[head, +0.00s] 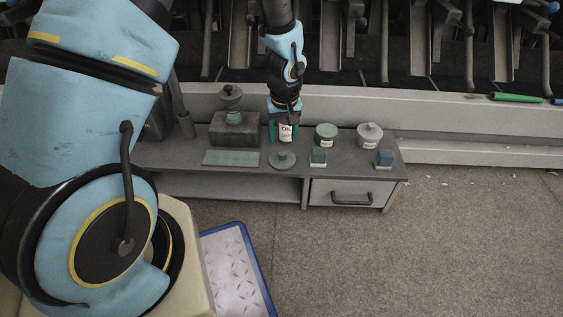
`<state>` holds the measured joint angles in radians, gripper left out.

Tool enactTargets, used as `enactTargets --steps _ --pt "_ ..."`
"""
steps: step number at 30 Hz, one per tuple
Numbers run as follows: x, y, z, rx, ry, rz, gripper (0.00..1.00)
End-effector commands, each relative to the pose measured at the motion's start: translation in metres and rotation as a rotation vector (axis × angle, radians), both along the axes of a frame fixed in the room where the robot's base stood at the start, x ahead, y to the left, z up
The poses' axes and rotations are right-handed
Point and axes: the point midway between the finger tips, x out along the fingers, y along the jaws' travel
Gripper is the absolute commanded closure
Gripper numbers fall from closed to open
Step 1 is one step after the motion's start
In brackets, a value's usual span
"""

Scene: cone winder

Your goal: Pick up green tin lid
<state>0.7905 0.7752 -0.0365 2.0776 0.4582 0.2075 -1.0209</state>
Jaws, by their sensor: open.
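A round green lid (283,160) with a small raised knob lies flat on the low grey bench, near its front edge. I take it to be the green tin lid. A green tin (326,136) with a pale label stands behind it to the right. My gripper (284,134) points down from above, behind the lid, with its teal fingers apart. A white labelled oil can (286,133) shows between or just behind the fingers; I cannot tell whether they touch it. The lid is clear of the fingers.
A drawer (350,193) is shut below. Machine frames stand behind; open floor lies in front.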

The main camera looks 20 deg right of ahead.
Motion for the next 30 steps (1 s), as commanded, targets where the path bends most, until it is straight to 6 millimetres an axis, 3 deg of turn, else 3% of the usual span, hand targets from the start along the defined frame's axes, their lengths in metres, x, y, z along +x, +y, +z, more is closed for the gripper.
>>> enactTargets --steps 1,10,18,26,30 --pt "0.001 0.0 -0.013 0.003 0.001 -0.001 0.38" --pt "0.003 0.0 -0.039 0.001 0.001 -0.001 0.38" --pt "0.005 0.0 -0.076 0.001 0.001 -0.001 0.38" --pt "0.006 0.0 -0.077 0.0 0.0 0.0 0.38" --pt "0.006 0.0 -0.077 0.0 0.001 0.0 0.54"
